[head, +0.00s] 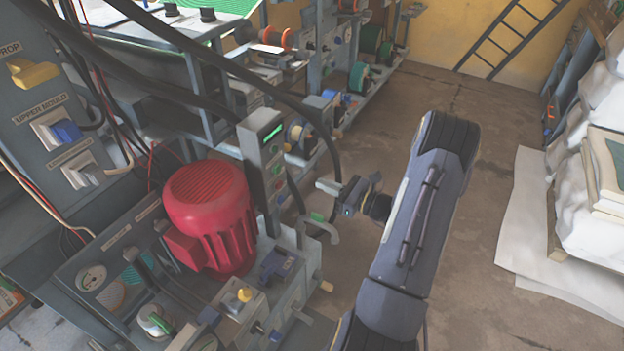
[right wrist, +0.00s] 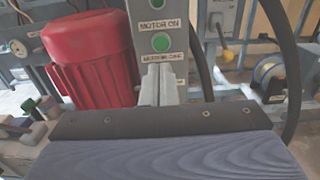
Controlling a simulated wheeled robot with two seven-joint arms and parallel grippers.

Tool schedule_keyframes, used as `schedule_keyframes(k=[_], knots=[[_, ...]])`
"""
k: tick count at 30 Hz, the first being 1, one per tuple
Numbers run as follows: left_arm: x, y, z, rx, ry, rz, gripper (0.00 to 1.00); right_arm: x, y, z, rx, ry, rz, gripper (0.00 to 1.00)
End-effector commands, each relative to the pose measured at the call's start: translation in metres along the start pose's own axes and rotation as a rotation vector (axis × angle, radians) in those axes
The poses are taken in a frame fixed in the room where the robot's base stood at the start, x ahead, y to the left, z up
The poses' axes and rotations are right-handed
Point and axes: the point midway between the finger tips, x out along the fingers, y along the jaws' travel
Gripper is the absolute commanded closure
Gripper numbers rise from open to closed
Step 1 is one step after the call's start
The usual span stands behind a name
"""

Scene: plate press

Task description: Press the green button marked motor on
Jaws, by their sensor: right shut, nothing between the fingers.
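The grey control post (head: 263,150) stands right of the red motor (head: 212,205) and carries a lit green display and several small buttons. A second green button (right wrist: 160,42) sits below that label, above another label that is hard to read. My right gripper (head: 325,187) is shut and empty, to the right of the post and apart from it in the head view. My left gripper is out of view.
A green-handled lever (head: 322,222) juts out just below my right gripper. Black cables (head: 298,190) hang beside the post. A yellow-knobbed panel (head: 243,297) lies below the motor. The floor (head: 470,270) to the right is clear up to white sacks (head: 590,200).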

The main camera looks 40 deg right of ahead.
Motion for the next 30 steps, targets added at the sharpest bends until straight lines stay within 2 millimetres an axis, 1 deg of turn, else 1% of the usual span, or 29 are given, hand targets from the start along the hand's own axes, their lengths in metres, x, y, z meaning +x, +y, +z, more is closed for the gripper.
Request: schedule_keyframes(k=[1, 9, 15, 18, 21, 30], knots=[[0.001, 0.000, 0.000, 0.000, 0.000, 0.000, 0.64, 0.010, 0.002, 0.000, 0.000, -0.003, 0.006, 1.00], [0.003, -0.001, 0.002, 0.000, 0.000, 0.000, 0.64, 0.068, 0.002, 0.000, -0.001, -0.003, 0.007, 1.00], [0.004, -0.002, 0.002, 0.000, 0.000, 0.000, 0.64, 0.104, 0.002, 0.000, -0.001, -0.001, 0.005, 1.00], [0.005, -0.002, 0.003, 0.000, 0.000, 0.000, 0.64, 0.115, 0.001, 0.000, -0.001, -0.002, 0.004, 1.00], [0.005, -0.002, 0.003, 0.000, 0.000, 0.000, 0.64, 0.122, 0.001, 0.000, 0.000, 0.000, 0.003, 1.00], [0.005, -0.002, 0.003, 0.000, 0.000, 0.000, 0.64, 0.125, 0.001, 0.000, 0.000, 0.000, 0.002, 1.00]])
